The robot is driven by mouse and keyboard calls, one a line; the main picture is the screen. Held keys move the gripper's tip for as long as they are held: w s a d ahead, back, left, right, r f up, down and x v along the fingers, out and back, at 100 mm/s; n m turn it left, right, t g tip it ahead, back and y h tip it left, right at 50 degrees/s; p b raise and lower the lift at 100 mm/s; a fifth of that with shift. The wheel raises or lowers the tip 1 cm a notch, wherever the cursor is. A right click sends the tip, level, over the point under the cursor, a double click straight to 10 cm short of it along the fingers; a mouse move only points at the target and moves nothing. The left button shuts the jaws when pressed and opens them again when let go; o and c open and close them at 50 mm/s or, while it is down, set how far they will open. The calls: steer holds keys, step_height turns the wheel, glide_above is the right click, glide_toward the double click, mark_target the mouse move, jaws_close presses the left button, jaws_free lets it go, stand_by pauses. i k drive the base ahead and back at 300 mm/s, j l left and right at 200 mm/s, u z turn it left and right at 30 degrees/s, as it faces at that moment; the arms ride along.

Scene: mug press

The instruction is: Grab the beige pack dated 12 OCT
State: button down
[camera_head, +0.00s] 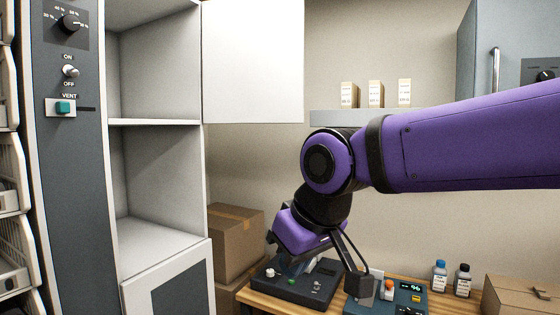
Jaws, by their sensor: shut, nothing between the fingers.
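Three small beige packs stand upright in a row on a pale wall shelf (335,117): a left pack (349,94), a middle pack (375,94) and a right pack (404,93). Each has a light label low on its front. The print is too small to read, so I cannot tell which one is dated 12 OCT. My gripper (293,266) is low in the picture, pointing down over the bench.
A black control box (295,287) and a teal device (410,297) sit on the wooden bench (440,308) under my arm. Two small bottles (451,279) and a carton (522,296) are at right. An open white cabinet door (253,62) hangs left of the shelf.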

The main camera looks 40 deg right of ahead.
mark_target(351, 94)
steer(key=z, duration=1.4)
steer(key=i+j+z, duration=0.15)
steer(key=j, duration=0.15)
steer(key=i+j+z, duration=0.1)
steer(key=j, duration=0.2)
steer(key=i+j+z, duration=0.3)
steer(key=j, duration=0.35)
